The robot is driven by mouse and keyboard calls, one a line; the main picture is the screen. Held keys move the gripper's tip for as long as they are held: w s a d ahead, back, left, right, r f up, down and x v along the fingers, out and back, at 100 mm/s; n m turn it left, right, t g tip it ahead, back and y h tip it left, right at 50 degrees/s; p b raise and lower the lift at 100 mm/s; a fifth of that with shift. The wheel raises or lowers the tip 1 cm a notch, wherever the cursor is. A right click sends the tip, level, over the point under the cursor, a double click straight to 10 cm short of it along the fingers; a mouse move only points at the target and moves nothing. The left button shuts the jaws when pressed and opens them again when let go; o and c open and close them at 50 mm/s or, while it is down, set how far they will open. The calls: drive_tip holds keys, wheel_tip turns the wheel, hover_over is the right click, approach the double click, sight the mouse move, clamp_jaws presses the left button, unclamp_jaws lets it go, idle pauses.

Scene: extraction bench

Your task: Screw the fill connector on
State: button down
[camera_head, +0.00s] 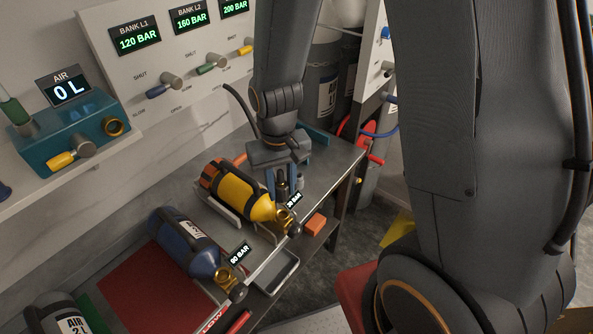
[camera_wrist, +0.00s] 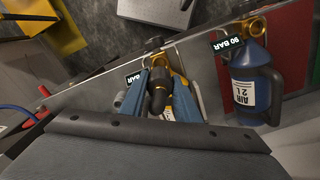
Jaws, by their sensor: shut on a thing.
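My gripper (camera_head: 283,182) points down at the yellow cylinder's valve end. In the wrist view its blue fingers (camera_wrist: 158,96) are shut on a dark, knobbed fill connector (camera_wrist: 157,88); the connector also shows between the fingers in the head view (camera_head: 282,186). The yellow cylinder (camera_head: 243,193) with an orange base lies in a cradle on the bench. Its brass valve (camera_head: 285,219) with a black knob is just below and beside the connector. In the wrist view the valve is mostly hidden by the fingers, so I cannot tell whether connector and valve touch.
A blue cylinder (camera_head: 183,240) lies nearer, by a red mat (camera_head: 155,285), with a 90 BAR display (camera_head: 239,253). An orange block (camera_head: 315,224) and a grey tray (camera_head: 277,271) are near the bench edge. The wall panel (camera_head: 110,52) holds bank valves. A black hose (camera_head: 238,100) loops behind my gripper.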

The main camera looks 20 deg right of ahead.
sight(282, 202)
drive_tip(key=shift+f, duration=0.15)
drive_tip(key=shift+a+f+b, duration=0.1)
drive_tip(key=shift+f+b, duration=0.5)
drive_tip(key=shift+f, duration=0.25)
drive_tip(key=shift+p, duration=0.6)
idle(1.0)
drive_tip(key=shift+f+b, duration=1.25)
drive_tip(key=shift+f, duration=0.8)
drive_tip(key=m+p, duration=0.2)
drive_tip(key=m, duration=0.3)
drive_tip(key=shift+r, duration=0.1)
drive_tip(key=m, duration=0.4)
